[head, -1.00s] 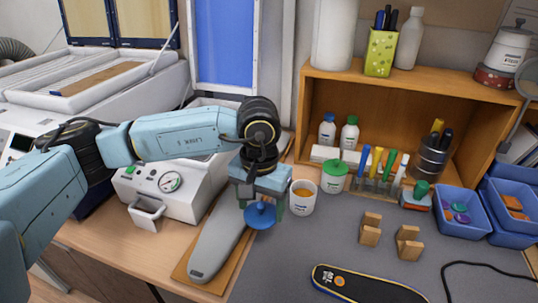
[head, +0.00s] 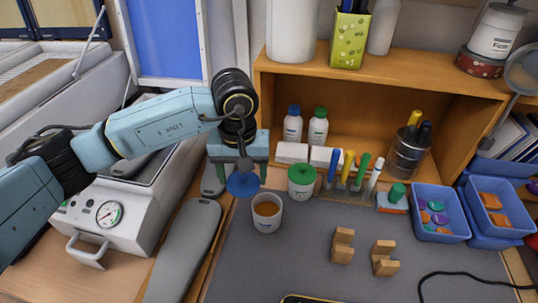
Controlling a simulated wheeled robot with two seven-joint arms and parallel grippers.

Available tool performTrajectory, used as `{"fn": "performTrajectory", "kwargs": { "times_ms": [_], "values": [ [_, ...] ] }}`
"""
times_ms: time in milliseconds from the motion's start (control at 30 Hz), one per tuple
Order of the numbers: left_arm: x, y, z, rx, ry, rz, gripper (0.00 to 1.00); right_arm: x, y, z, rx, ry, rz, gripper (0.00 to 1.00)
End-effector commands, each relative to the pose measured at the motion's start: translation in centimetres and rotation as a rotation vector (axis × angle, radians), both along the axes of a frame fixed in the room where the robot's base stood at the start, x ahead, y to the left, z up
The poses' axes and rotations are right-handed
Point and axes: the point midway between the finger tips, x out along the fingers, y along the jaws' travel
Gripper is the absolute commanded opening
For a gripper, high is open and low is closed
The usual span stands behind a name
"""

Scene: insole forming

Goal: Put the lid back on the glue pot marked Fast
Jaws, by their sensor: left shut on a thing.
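My left gripper (head: 239,170) is shut on a blue round lid (head: 242,186) by the knob on its top. It holds the lid in the air, up and to the left of an open white pot (head: 266,222) in the picture. The open pot stands upright on the grey mat with orange-brown glue showing inside. A second white pot (head: 301,190) with a green lid on it stands behind and to the right. The writing on the pots' labels is too small to read. My right gripper is not in view.
Tubes in a rack (head: 352,178) and white boxes (head: 292,153) stand behind the pots, by the wooden shelf (head: 275,68). Wooden blocks (head: 342,246) lie to the right. A grey insole form (head: 190,250) lies to the left. The mat (head: 290,262) in front of the open pot is clear.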

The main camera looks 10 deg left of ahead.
Motion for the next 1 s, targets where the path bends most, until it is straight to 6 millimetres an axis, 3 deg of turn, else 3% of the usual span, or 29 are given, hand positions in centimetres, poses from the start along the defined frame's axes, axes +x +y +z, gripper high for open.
{"fn": "performTrajectory", "kwargs": {
  "times_ms": [33, 100, 300, 433, 667, 1000],
  "values": [
    [0.1, -1.6, 0.9, -0.007, 0.007, 0.042, 0.46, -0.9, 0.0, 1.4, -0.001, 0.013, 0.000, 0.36],
    [0.3, -3.1, 1.1, -0.009, 0.010, 0.105, 0.46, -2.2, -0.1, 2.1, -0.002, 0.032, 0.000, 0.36],
    [0.4, -5.3, 1.2, -0.010, 0.021, 0.210, 0.46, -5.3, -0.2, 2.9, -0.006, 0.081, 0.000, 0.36],
    [0.4, -5.4, 0.7, -0.008, 0.021, 0.220, 0.46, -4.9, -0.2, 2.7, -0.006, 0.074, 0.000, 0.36],
    [0.4, -5.3, -0.7, -0.008, 0.022, 0.219, 0.46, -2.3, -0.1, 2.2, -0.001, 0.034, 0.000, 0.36],
    [0.4, -5.3, -4.2, -0.009, 0.018, 0.217, 0.46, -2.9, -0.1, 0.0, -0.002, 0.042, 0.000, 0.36]
  ]
}}
